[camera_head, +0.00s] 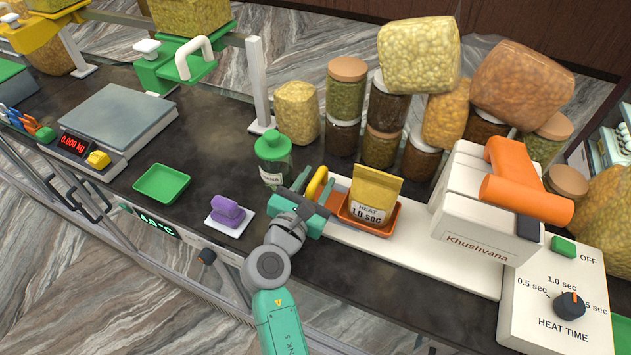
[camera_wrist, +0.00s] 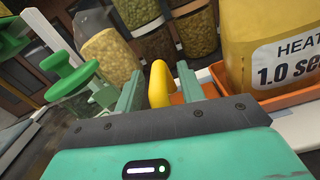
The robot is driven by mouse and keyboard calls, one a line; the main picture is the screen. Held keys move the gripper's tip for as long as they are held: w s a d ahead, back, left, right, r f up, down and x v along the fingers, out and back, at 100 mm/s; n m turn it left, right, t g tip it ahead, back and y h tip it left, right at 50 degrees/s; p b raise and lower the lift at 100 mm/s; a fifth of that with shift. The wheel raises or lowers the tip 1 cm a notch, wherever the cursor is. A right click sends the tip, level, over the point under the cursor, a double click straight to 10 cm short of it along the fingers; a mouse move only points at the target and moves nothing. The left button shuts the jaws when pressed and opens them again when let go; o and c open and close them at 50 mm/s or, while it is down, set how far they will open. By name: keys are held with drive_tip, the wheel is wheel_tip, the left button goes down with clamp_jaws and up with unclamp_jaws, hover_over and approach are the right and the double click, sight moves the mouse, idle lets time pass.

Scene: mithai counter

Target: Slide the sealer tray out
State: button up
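The orange sealer tray (camera_head: 394,221) sits on the white sealer base, with a yellow handle (camera_head: 317,182) at its left end. A yellow pouch (camera_head: 374,194) marked "HEAT 1.0 sec" stands in the tray. My gripper (camera_head: 312,187) is at the handle. In the wrist view the yellow handle (camera_wrist: 158,85) stands between my two green fingers (camera_wrist: 159,88), with a visible gap on each side. The fingers are open. The pouch (camera_wrist: 280,45) and the tray's rim (camera_wrist: 290,98) show at the right there. The handle's lower part is hidden by my gripper.
The white sealer (camera_head: 480,205) with an orange lever stands right of the tray. A green-lidded bottle (camera_head: 273,160) is close left of my gripper. A purple block (camera_head: 228,211) and green dish (camera_head: 161,184) lie farther left. Jars line the back.

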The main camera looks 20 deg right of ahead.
drive_tip(key=v, duration=0.8)
drive_tip(key=shift+d, duration=0.1)
drive_tip(key=shift+r, duration=0.15)
drive_tip(key=s+a+r+m+t+y+p, duration=0.1)
drive_tip(key=a+r+m+t+y+p, duration=0.2)
drive_tip(key=r+m, duration=0.9)
drive_tip(key=s+a+r+m+t+y+p, duration=0.25)
drive_tip(key=r+m+p, duration=0.2)
drive_tip(key=r, duration=1.45)
drive_tip(key=s+a+r+m+t+y+p, duration=0.1)
drive_tip(key=s+a+r+m+t+y, duration=0.2)
drive_tip(key=s+r, duration=0.3)
drive_tip(key=s+a+r+m+t+y+p, duration=0.1)
drive_tip(key=s+a+r+m+t+y, duration=0.1)
drive_tip(key=r, duration=1)
drive_tip(key=s+m+t+y, duration=0.1)
drive_tip(key=s+m+y, duration=0.1)
drive_tip(key=s+m, duration=0.1)
drive_tip(key=shift+s+a+t+y, duration=0.35)
drive_tip(key=shift+s+a, duration=0.05)
drive_tip(key=shift+r, duration=0.1)
